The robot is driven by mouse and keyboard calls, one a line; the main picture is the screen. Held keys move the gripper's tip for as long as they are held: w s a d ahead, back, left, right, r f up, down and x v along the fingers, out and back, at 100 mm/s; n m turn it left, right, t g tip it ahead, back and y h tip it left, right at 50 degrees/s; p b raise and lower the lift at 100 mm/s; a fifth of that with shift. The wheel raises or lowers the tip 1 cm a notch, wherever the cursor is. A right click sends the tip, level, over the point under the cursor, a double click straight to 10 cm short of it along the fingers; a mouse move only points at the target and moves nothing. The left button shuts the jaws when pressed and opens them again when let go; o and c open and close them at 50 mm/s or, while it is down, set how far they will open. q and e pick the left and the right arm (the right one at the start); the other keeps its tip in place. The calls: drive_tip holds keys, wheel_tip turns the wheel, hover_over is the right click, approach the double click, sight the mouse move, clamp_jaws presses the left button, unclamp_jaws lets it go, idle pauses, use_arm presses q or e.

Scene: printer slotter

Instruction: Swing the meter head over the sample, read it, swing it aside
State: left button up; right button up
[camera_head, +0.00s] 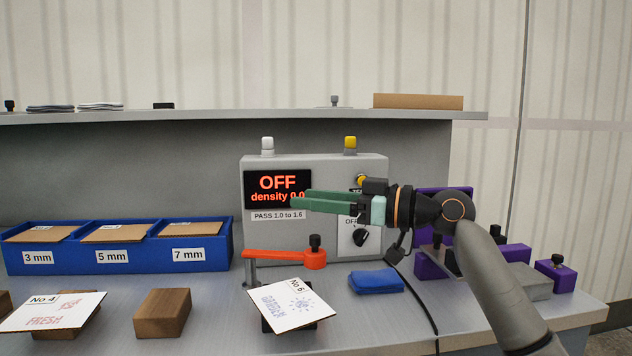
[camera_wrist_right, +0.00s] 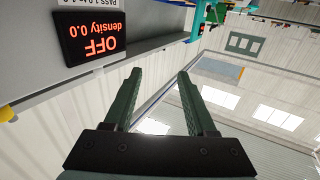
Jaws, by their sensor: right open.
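The meter box (camera_head: 315,165) stands on the bench. Its display (camera_head: 278,189) reads OFF and density 0.0, and a label below says PASS 1.0 to 1.6. The display also shows upside down in the right wrist view (camera_wrist_right: 92,36). The orange meter head arm (camera_head: 287,257) with a black knob lies in front of the box, on a grey post at its left. The sample card No 6 (camera_head: 291,305) lies tilted on a dark block in front of it. My right gripper (camera_head: 300,201) is open and empty in front of the box, beside the display. My left gripper is out of view.
A dark knob (camera_head: 361,237) sits on the box's white OFF panel. A blue cloth (camera_head: 376,281) lies right of the orange arm. Card No 4 (camera_head: 50,313) and a wooden block (camera_head: 162,313) are at left. Blue bins (camera_head: 118,256) stand behind; purple fixtures (camera_head: 513,253) are at right.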

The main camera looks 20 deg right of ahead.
drive_tip(key=s+a+r+p, duration=0.1)
drive_tip(key=s+a+r, duration=0.1)
drive_tip(key=s, duration=0.5)
drive_tip(key=shift+s+a+r, duration=0.25)
drive_tip(key=shift+a+r, duration=0.05)
drive_tip(key=shift+r, duration=0.3)
drive_tip(key=shift+c, duration=0.4)
